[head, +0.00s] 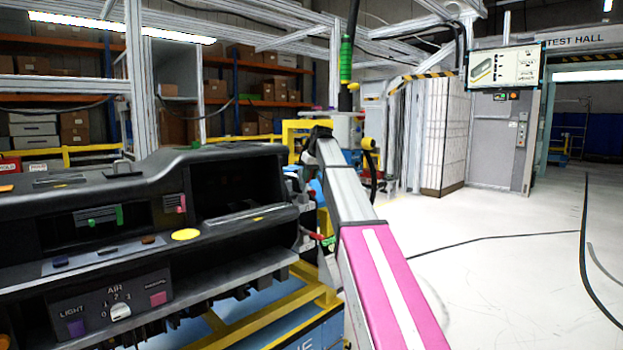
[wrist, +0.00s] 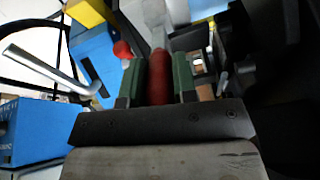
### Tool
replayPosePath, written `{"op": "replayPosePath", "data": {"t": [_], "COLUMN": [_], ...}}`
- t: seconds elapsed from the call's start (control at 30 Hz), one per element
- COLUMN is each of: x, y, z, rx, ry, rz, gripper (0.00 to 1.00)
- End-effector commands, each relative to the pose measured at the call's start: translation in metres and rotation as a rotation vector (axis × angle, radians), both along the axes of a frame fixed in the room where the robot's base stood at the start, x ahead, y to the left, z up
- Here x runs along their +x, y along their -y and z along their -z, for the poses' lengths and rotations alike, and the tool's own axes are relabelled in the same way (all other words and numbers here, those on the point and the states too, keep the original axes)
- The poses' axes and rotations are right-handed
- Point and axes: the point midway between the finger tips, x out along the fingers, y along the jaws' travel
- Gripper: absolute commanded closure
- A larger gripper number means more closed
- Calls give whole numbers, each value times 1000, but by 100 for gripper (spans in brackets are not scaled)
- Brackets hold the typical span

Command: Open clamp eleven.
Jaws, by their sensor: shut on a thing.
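In the wrist view my gripper (wrist: 159,85) has two green-padded fingers. They are closed on both sides of a red handle (wrist: 159,72). The handle lies lengthwise between the fingers, and a pale metal part (wrist: 155,22) continues from its far end. This looks like the clamp, but no number on it can be read. In the head view the black dashboard module (head: 215,210) stands at the left. Small red and green parts show at its right end, too small to tell apart. My gripper cannot be made out clearly there.
A yellow frame (head: 312,291) runs beneath the module. In the wrist view a bent metal rod (wrist: 45,65), blue boxes (wrist: 35,128) and a second red knob (wrist: 122,49) lie left of my fingers. Dark structure is close on the right. White floor (head: 490,260) is open at the right.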

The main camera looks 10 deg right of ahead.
Motion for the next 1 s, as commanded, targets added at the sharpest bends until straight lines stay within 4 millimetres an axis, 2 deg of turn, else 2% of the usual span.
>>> {"op": "replayPosePath", "data": {"t": [0.63, 0.67, 0.7, 0.73, 1.0], "x": [5, 5, 5, 4, 4], "y": [-3, -3, -3, -3, -2], "z": [-2, -2, -1, -2, -2], "rx": [-29, -28, -28, -28, -27], "ry": [-35, -35, -36, -36, -37], "rz": [-1, -1, -2, -2, -1], "gripper": [100, 64, 51, 48, 48]}}
